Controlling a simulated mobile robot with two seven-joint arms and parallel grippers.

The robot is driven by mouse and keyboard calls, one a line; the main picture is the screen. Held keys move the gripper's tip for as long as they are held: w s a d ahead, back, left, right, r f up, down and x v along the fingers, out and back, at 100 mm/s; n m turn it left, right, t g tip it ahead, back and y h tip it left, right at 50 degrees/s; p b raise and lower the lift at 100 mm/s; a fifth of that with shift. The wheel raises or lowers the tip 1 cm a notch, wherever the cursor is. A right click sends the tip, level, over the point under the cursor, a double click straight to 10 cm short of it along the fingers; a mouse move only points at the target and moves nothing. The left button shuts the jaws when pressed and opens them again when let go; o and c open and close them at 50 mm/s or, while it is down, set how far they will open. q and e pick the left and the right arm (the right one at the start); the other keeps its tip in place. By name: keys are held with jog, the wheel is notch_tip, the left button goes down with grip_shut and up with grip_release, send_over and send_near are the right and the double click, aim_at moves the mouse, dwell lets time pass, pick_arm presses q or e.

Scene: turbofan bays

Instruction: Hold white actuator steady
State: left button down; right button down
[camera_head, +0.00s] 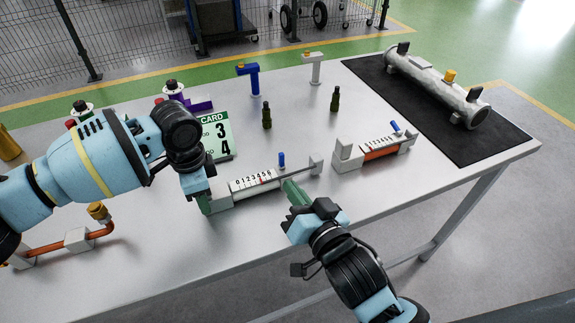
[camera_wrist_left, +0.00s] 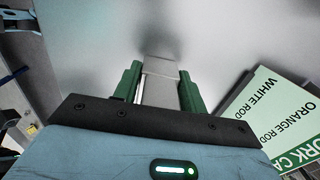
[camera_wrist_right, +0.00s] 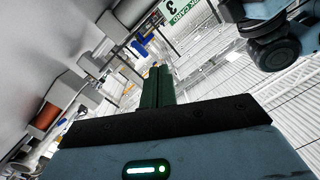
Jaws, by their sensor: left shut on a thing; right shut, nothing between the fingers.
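The white actuator (camera_head: 255,183) lies on the table with a numbered scale on top and a blue peg (camera_head: 281,160) near its right part. Its right end block (camera_head: 315,164) is visible. My left gripper (camera_head: 207,202) is shut on its left end block; the left wrist view shows the grey block (camera_wrist_left: 160,78) between the green fingers. My right gripper (camera_head: 292,192) is shut and empty, in front of the actuator's right part. In the right wrist view its fingers (camera_wrist_right: 158,86) are together. Whether they touch the actuator cannot be told.
An orange-rod actuator (camera_head: 375,150) stands to the right. A work card (camera_head: 216,135) is behind my left gripper. Small green bottles (camera_head: 335,100), blue (camera_head: 248,72) and white tools stand behind. A black mat (camera_head: 430,110) holds a metal tube (camera_head: 435,85).

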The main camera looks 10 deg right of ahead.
jog(key=s+d+r+m+g+h, duration=0.1)
jog(key=s+m, duration=0.1)
jog(key=m, duration=1.3)
jog(key=s+d+m+g+h, duration=0.1)
jog(key=s+d+m, duration=0.1)
jog(key=m, duration=1.4)
jog(key=shift+s+d+r, duration=0.15)
jog(key=shift+s+r, duration=0.2)
jog(key=shift+s, duration=0.15)
jog(key=shift+w, duration=0.1)
send_near(282, 160)
jog(key=x, duration=0.5)
jog(key=shift+f, duration=0.1)
jog(key=shift+w, duration=0.7)
